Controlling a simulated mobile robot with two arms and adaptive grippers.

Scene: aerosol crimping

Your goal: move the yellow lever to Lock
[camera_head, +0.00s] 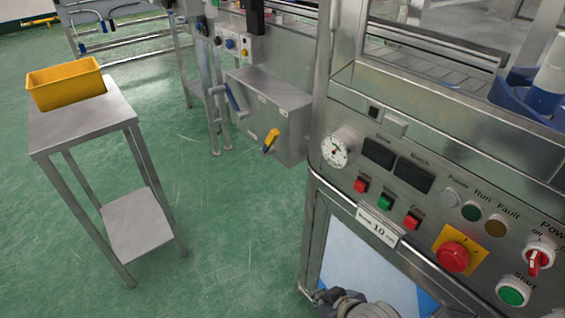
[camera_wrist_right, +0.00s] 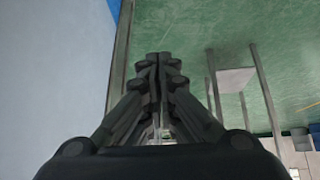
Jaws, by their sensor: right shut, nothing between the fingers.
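The yellow lever (camera_head: 271,139) sticks out from the front of a grey metal box (camera_head: 268,108) mounted on the machine, near the middle of the head view. It is tilted; no Lock marking can be read at this size. My right gripper (camera_head: 338,297) shows at the bottom edge of the head view, below the control panel and well apart from the lever. In the right wrist view the right gripper (camera_wrist_right: 158,62) has its fingers together with nothing between them. The lever is not seen in that view. My left gripper is not in view.
A control panel (camera_head: 408,180) with buttons and a gauge fills the right, with a red emergency button (camera_head: 453,256). A metal side table (camera_head: 75,122) holds a yellow bin (camera_head: 66,84) at the left. Green floor (camera_head: 225,215) between is clear.

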